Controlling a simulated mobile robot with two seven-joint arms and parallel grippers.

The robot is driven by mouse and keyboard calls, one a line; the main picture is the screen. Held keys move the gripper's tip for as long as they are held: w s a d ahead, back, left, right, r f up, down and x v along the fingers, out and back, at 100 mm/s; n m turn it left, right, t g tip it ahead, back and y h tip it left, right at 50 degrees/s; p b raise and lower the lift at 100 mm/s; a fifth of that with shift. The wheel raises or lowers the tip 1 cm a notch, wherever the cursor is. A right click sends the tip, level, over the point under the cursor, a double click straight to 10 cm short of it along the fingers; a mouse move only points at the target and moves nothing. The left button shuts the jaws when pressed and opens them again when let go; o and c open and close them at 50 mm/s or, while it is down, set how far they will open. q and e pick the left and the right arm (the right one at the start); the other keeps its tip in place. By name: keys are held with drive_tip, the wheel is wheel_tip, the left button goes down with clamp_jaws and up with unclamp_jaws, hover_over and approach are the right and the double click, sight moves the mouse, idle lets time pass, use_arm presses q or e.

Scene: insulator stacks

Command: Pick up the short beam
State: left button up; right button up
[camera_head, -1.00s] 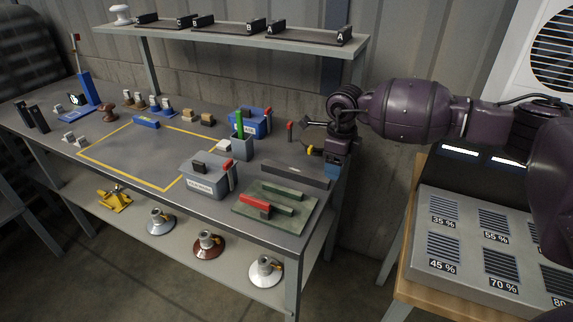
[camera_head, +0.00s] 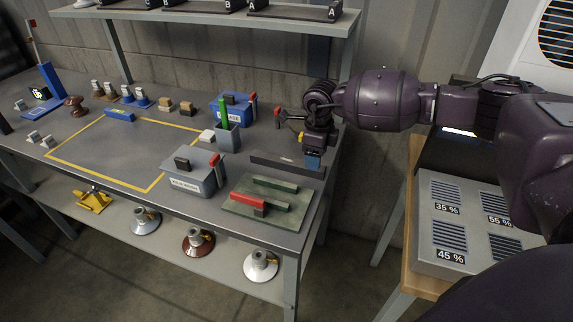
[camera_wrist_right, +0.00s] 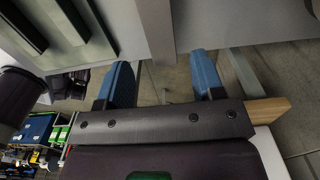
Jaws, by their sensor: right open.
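Several beams lie at the right end of the grey table; I cannot tell for sure which one the task calls short. Two dark green beams, one at the back (camera_head: 275,183) and one in front (camera_head: 270,202), lie on a green board (camera_head: 236,212) beside a red piece (camera_head: 247,198). A longer dark grey beam (camera_head: 288,165) lies behind the board. My right gripper (camera_head: 313,161) points down above the table's right end, near the grey beam's right end. In the wrist view its blue fingers (camera_wrist_right: 163,82) are apart with nothing between them. My left gripper is out of view.
A grey labelled box (camera_head: 190,182) and a cup (camera_head: 228,138) with a green item stand left of the beams. A blue box (camera_head: 236,106) is behind. A shelf (camera_head: 215,14) runs above. A side bench with a grey vented panel (camera_head: 450,222) stands right.

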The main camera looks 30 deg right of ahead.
wheel_tip(320, 180, down, 5)
drive_tip(key=shift+w+d+b, duration=0.1)
drive_tip(key=shift+w+b, duration=0.05)
drive_tip(key=shift+b, duration=0.3)
drive_tip(key=shift+r, duration=0.1)
drive_tip(key=shift+c, duration=0.3)
drive_tip(key=c, duration=1)
drive_tip(key=shift+c, duration=0.2)
